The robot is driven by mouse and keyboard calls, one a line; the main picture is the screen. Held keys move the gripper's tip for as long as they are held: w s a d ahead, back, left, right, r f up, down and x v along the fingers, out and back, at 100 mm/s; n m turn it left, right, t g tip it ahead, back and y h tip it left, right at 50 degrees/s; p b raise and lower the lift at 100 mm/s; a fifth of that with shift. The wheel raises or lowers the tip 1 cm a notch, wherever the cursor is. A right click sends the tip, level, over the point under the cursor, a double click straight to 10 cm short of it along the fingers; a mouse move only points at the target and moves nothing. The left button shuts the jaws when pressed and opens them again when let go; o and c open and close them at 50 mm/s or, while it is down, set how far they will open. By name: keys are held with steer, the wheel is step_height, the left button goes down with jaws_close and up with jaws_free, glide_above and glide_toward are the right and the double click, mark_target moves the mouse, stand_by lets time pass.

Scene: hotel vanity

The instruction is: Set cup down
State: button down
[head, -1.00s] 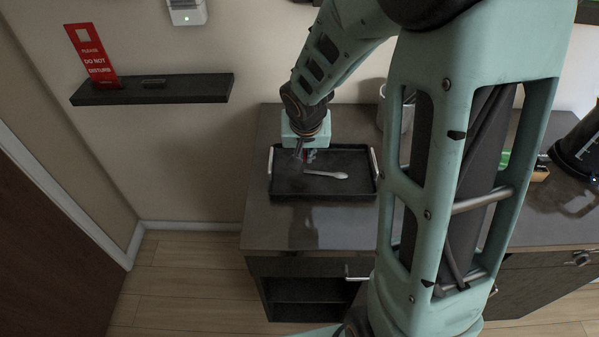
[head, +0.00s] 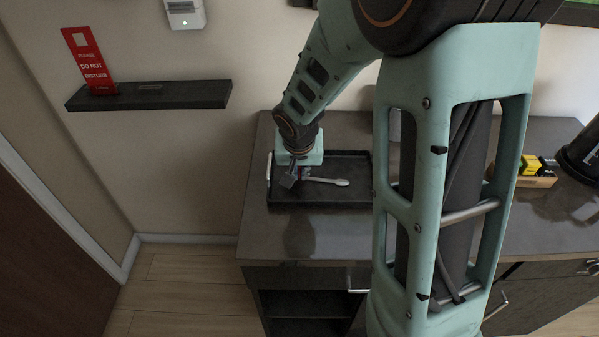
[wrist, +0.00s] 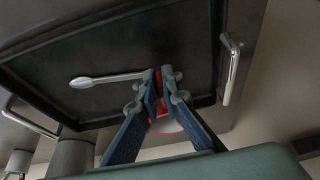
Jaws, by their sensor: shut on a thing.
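My gripper (head: 292,177) is over the left part of the black tray (head: 345,196), pointing down. In the wrist view my gripper (wrist: 160,76) has its blue fingers closed together. Between and behind them shows a small red and whitish thing, which I take to be the cup (wrist: 170,126). It is mostly hidden by the fingers, and I cannot tell whether it touches the tray. A pale spoon (head: 327,181) lies in the tray just right of the gripper; it also shows in the wrist view (wrist: 105,79).
The tray has upright metal handles, one at its left end (head: 269,168). Bare countertop (head: 340,228) lies in front of it. At right are a wooden box (head: 538,181) with yellow items and a dark container (head: 588,152). A wall shelf (head: 150,96) holds a red sign (head: 88,62).

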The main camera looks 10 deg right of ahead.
steer(key=c, duration=2.1)
jaws_free()
steer(key=shift+r+p, duration=0.25)
steer(key=shift+p, duration=0.15)
steer(key=p+v, duration=0.1)
steer(key=v, duration=1)
steer(key=shift+s+r, duration=0.25)
steer(key=shift+r, duration=0.05)
